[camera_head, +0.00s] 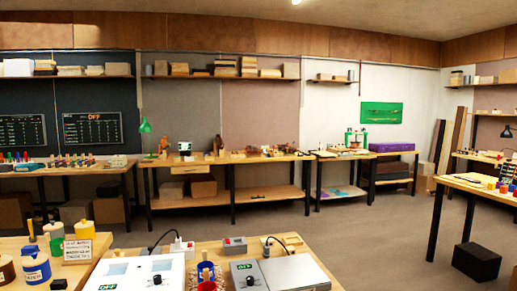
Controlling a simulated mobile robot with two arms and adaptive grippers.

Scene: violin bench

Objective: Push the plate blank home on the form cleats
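Neither of my grippers shows in the head view. I cannot pick out the plate blank or the form cleats. The long workbench (170,202) against the far wall carries several small brown wooden pieces (268,152), too small to identify. A green-framed stand (356,139) stands on the bench to its right, also too small to read in detail.
A near bench (222,249) holds a white box (135,275), a grey box (279,276) and small jars. A black box (476,261) lies on the floor by the right table (470,186). Open floor (370,235) lies between.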

